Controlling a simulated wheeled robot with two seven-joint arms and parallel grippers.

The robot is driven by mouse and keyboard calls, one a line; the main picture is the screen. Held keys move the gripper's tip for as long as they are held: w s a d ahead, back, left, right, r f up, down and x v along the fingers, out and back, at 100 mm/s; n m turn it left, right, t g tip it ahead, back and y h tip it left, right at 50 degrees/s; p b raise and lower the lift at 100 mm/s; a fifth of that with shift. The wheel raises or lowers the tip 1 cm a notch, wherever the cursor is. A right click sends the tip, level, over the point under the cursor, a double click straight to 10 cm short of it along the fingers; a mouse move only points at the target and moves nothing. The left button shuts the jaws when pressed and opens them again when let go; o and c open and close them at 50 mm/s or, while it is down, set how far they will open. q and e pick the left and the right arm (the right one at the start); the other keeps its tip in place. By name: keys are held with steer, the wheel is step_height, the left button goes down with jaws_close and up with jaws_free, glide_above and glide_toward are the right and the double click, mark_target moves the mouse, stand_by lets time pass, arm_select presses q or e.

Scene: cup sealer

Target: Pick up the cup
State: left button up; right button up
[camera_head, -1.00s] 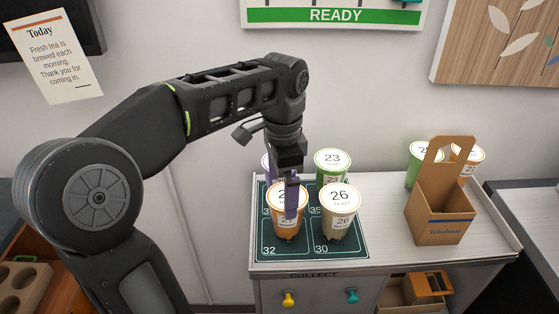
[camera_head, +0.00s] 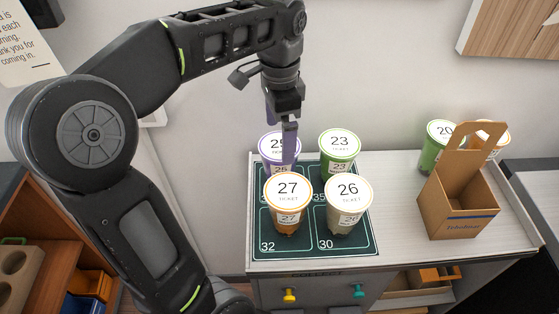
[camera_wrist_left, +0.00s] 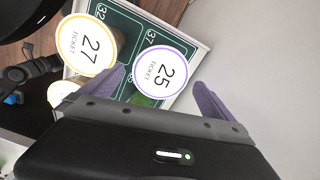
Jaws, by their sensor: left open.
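Four-square green mat (camera_head: 290,246) on the counter holds sealed cups. The purple-rimmed cup 25 (camera_head: 271,147) stands back left, the green cup 23 (camera_head: 339,146) back right, the orange cup 27 (camera_head: 288,190) front left and the beige cup 26 (camera_head: 348,191) front right. My left gripper (camera_head: 280,125) is open and empty, with purple fingers, above cup 25. One finger hides part of that cup's lid. In the left wrist view, cup 25 (camera_wrist_left: 160,72) shows between the two fingers and cup 27 (camera_wrist_left: 88,45) lies to the left. My right gripper is not in view.
A cardboard carrier (camera_head: 458,205) with a tall handle stands at the right. A green cup 20 (camera_head: 436,143) and an orange-rimmed cup (camera_head: 494,133) are behind it. The wall is close behind the mat. Counter between mat and carrier is clear.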

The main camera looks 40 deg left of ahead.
mark_target(279, 146)
arm_select(q)
step_height(279, 146, down, 2)
steer(key=shift+f, duration=0.15)
steer(key=shift+f, duration=0.5)
step_height(279, 146, down, 4)
steer(key=shift+a+f+p, duration=0.1)
steer(key=shift+p, duration=0.5)
steer(key=c, duration=1.9)
